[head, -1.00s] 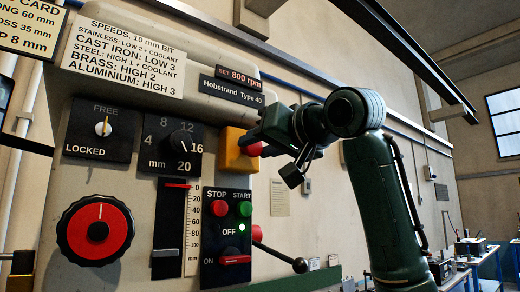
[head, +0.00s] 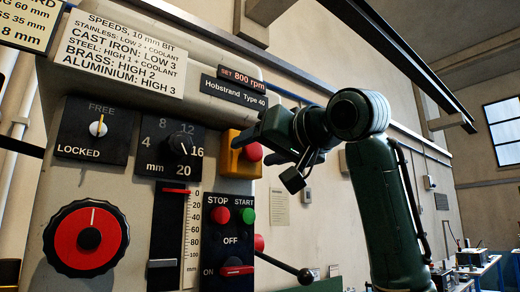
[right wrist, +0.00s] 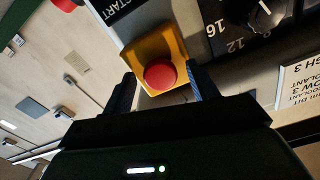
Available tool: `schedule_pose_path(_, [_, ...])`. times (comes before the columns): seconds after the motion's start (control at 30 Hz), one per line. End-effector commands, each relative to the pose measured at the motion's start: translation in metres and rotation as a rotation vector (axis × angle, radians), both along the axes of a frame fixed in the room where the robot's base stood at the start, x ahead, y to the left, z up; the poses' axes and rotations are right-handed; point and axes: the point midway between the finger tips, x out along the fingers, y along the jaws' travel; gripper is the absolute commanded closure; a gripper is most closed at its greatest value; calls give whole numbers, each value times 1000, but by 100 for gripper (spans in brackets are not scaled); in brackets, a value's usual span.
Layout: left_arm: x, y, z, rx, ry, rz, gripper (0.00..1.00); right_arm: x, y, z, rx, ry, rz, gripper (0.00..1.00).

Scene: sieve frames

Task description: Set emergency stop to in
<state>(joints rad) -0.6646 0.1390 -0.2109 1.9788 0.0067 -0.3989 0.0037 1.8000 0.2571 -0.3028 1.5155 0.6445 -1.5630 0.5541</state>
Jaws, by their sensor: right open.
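The emergency stop is a red mushroom button (head: 252,151) on a yellow box (head: 238,163) at the right edge of the machine's front. In the right wrist view the red button (right wrist: 160,75) sits against the yellow box (right wrist: 141,48); its exact depth is hard to judge. My right gripper (head: 271,148) is open and empty just in front of the button, with a small gap. In the right wrist view its two dark fingers stand on either side of the button, apart from it. My left gripper is not in view.
Below the box is a switch panel (head: 231,222) with STOP, START and a red ON/OFF lever (head: 237,270). A black-knobbed handle (head: 305,276) sticks out lower right. A large red dial (head: 87,238) is at left. The space right of the machine is open.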

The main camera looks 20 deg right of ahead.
Motion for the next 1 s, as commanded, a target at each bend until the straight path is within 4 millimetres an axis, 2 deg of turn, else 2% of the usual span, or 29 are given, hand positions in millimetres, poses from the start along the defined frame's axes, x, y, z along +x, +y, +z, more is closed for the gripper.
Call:
schedule_pose_path(0.17, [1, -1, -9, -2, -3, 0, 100, -18, -7, -2, 2, -5, 0, 41])
schedule_pose_path(0.3, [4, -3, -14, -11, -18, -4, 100, -46, -17, -3, 2, -7, -1, 41])
schedule_pose_path(0.6, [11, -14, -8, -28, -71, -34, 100, -104, -38, -2, 2, -5, -1, 41])
schedule_pose_path(0.8, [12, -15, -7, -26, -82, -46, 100, -122, -44, 0, 2, -2, -1, 41])
schedule_pose_path(1.0, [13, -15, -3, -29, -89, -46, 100, -124, -45, 1, 2, -1, -1, 41])
